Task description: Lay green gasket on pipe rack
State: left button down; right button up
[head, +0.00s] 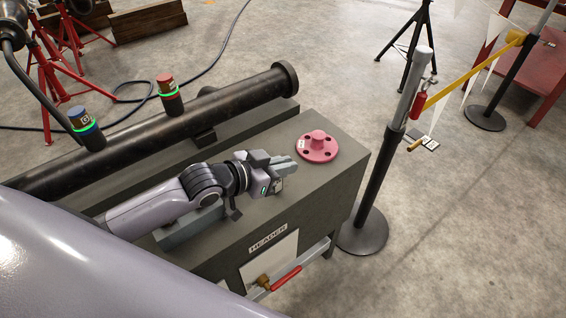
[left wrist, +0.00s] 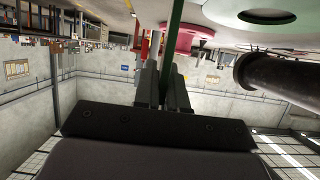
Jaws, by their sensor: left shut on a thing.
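My left gripper (head: 284,170) is low over the dark grey bench top, just left of a pink flange (head: 318,147). Its fingers also show in the left wrist view (left wrist: 164,85), close together. A thin green strip (left wrist: 176,25) runs between the fingertips there; it looks like the green gasket seen edge-on. I cannot make out the gasket in the head view. The pink flange also shows in the wrist view (left wrist: 190,38), behind the strip. I cannot tell which thing is the pipe rack. My right gripper is not in view.
A dark flanged pipe (head: 245,92) runs along the bench (head: 335,180), carrying a red-capped (head: 169,95) and a blue-capped (head: 86,128) cylinder. A barrier post (head: 375,180) stands right of the bench. A red table (head: 540,75) is at the far right. Open floor lies between.

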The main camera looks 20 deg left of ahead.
pick_arm(q)
jog(key=shift+f, duration=0.1)
jog(key=c, duration=1.1)
grip_release()
jog(key=shift+s, duration=0.1)
jog(key=shift+s+a, duration=0.25)
jog(key=v, duration=0.6)
jog(key=shift+r+p, duration=0.3)
jog(key=shift+p, duration=0.15)
jog(key=shift+s, duration=0.2)
